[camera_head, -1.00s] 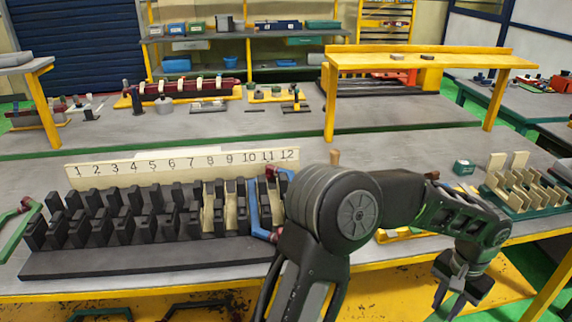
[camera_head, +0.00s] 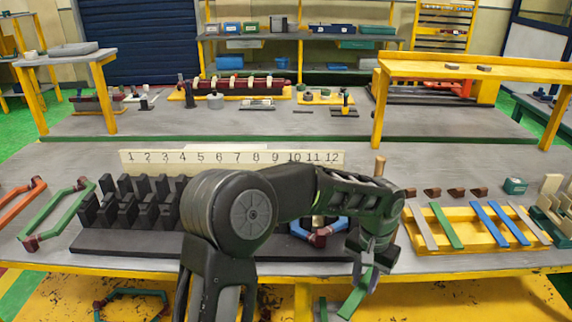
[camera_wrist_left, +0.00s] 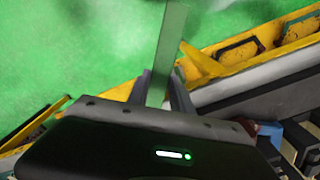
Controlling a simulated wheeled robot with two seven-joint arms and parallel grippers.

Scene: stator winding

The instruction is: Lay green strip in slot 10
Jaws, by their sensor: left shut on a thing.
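My left gripper (camera_head: 366,272) is shut on a green strip (camera_head: 353,303), which hangs tilted below the jaws, in front of the table's edge. The left wrist view shows the strip (camera_wrist_left: 170,45) standing out between the fingers (camera_wrist_left: 160,88). The black slotted stator (camera_head: 120,243) lies on the table behind my arm. A cream board numbered 1 to 12 (camera_head: 232,170) stands behind it. The label 10 shows, but my arm hides slot 10. A blue coil (camera_head: 318,238) shows partly at the stator's right end. My right gripper is out of view.
A yellow tray (camera_head: 462,245) at the right holds several strips, including another green one (camera_head: 445,226). Several brown wedges (camera_head: 455,192) lie behind it. A green coil (camera_head: 55,215) and an orange coil (camera_head: 20,205) lie left of the stator. A wooden peg (camera_head: 379,166) stands behind my wrist.

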